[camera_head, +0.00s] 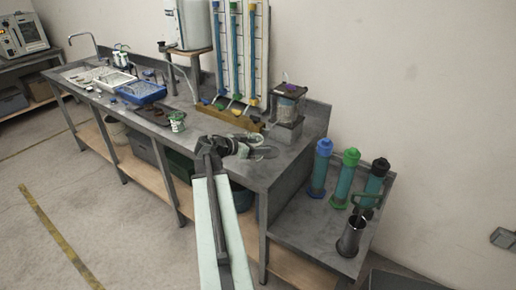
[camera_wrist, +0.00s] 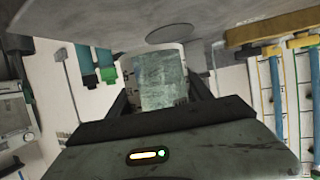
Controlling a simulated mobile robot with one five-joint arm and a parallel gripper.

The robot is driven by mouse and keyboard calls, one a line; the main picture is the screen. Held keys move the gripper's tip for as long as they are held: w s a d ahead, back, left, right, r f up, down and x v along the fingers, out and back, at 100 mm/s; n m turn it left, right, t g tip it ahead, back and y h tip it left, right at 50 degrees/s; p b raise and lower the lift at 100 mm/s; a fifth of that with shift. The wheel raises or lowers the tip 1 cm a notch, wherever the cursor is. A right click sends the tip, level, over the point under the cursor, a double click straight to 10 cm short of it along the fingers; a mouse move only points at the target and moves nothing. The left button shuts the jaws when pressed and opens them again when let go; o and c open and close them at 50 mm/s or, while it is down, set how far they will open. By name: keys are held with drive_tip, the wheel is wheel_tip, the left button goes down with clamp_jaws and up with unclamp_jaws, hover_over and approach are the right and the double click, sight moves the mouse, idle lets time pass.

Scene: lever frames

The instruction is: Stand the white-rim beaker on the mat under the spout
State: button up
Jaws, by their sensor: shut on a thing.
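My gripper (camera_head: 238,146) is over the near right part of the steel bench. In the wrist view my gripper (camera_wrist: 160,98) is shut on a clear, pale beaker (camera_wrist: 162,82), which sits between the two fingers. A whitish edge shows around its far end, so it looks like the white-rim beaker. In the head view my gripper mostly hides it. A flat grey disc (camera_wrist: 172,33) lies on the bench just beyond the beaker; I cannot tell whether it is the mat. A thin bent pipe (camera_head: 183,74), possibly the spout, stands near the white tank.
A green-rim beaker (camera_head: 177,122) stands on the bench left of my gripper. A blue tray (camera_head: 142,92) is farther left. A stand with a jar (camera_head: 288,108) is at the right end. Capped cylinders (camera_head: 347,172) and a metal cup (camera_head: 352,236) stand on the lower side table.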

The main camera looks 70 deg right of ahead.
drive_tip(key=b, duration=0.4)
approach(274, 150)
drive_tip(key=shift+s+a+r, duration=0.1)
drive_tip(key=shift+s+r, duration=0.1)
drive_tip(key=shift+s, duration=0.4)
drive_tip(key=shift+s+a+r, duration=0.1)
drive_tip(key=shift+s+r, duration=0.1)
drive_tip(key=shift+s, duration=0.4)
drive_tip(key=shift+s+d, duration=0.35)
drive_tip(key=shift+d, duration=1.05)
drive_tip(key=shift+s+d, duration=0.4)
drive_tip(key=shift+d, duration=1)
drive_tip(key=shift+s+d, duration=0.35)
drive_tip(key=shift+d, duration=1.05)
drive_tip(key=shift+f+b, duration=0.35)
drive_tip(key=o, duration=1.4)
drive_tip(key=p+v, duration=0.3)
drive_tip(key=v, duration=0.4)
drive_tip(key=shift+w+a+r, duration=0.15)
drive_tip(key=shift+a+r, duration=0.1)
drive_tip(key=shift+r, duration=0.05)
drive_tip(key=shift+w+f, duration=0.1)
drive_tip(key=shift+w+a, duration=0.1)
